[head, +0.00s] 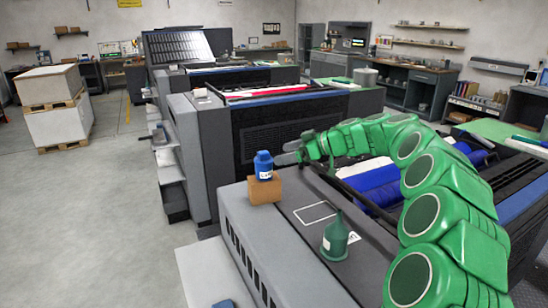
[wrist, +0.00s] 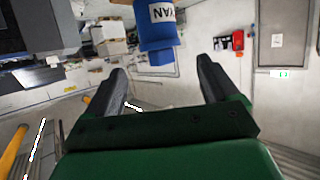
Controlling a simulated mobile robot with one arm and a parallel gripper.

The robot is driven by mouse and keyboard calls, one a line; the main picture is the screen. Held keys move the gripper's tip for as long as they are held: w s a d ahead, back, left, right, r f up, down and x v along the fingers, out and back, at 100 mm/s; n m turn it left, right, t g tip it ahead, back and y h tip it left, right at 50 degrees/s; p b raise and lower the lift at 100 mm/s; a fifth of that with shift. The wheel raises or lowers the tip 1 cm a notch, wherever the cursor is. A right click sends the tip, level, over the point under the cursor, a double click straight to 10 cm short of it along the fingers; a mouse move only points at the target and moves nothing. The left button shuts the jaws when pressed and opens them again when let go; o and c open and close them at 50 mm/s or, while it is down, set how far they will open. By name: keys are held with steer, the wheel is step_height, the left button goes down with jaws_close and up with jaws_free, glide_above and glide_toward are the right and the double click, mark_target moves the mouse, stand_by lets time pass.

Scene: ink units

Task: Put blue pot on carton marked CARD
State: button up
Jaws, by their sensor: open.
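The blue pot (head: 263,166) appears upright on top of a small brown carton (head: 264,190) at the near press's left edge. No CARD mark can be read on the carton. In the wrist view the pot (wrist: 158,30) shows at the top, with a white label partly reading "YAN". My gripper (head: 288,152) is close to the pot's right side in the head view. In the wrist view my gripper (wrist: 160,78) has its two fingers spread with nothing between them, and the pot lies beyond the fingertips.
A dark green pot with a narrow spout (head: 335,240) stands on the press top (head: 290,240), nearer the camera. A white rectangle outline (head: 315,212) lies bare between it and the carton. My green arm arches over the right side. Blue rollers (head: 380,190) lie beneath it.

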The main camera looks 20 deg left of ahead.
steer(key=shift+v, duration=1.85)
